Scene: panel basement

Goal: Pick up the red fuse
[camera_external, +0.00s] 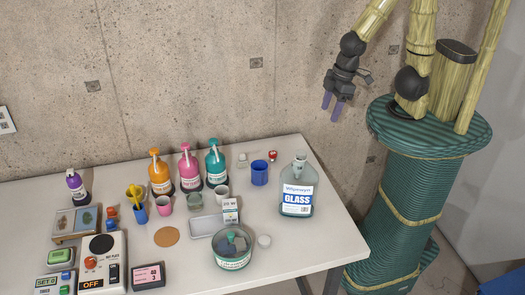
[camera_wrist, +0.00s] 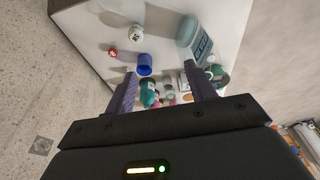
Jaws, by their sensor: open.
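A small red object (camera_external: 272,155), which looks like the red fuse, lies at the back edge of the white table, just behind a blue cup (camera_external: 259,173). It is too small to make out in detail. A small red thing (camera_wrist: 113,52) also shows in the wrist view, beside the blue cup (camera_wrist: 145,65). My gripper (camera_external: 333,108) hangs high above and to the right of the table's back edge, well apart from everything on it. Its two purple fingers (camera_wrist: 160,92) are spread with nothing between them.
A large clear bottle labelled GLASS (camera_external: 298,190) stands right of the blue cup. A concrete wall (camera_external: 190,70) rises behind the table. The table's right front is clear.

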